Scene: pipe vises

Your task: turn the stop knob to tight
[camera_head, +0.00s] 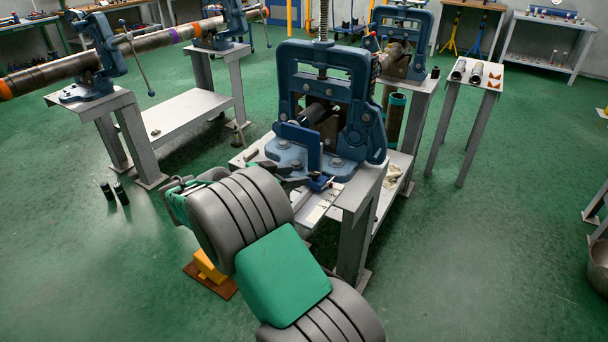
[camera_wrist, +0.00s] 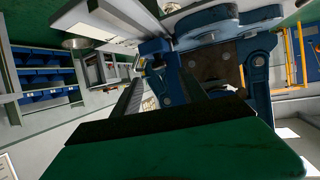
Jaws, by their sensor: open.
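The blue pipe vise (camera_head: 372,120) stands on a grey metal stand in the middle of the head view, with a short dark pipe (camera_head: 313,113) between its jaws. An upright blue stop plate (camera_head: 301,145) stands in front of the pipe. A small blue part (camera_head: 319,183) lies low at its foot; I cannot tell for sure whether this is the stop knob. My gripper (camera_head: 294,184) is open beside that part, and my arm hides some of the stand. In the wrist view the vise (camera_wrist: 225,22) appears sideways, and the knob is not clearly visible.
A long pipe (camera_head: 155,42) in vises on stands runs along the left. A small table (camera_head: 478,88) with pipe pieces stands at the right. The green floor (camera_head: 500,240) at right is mostly clear.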

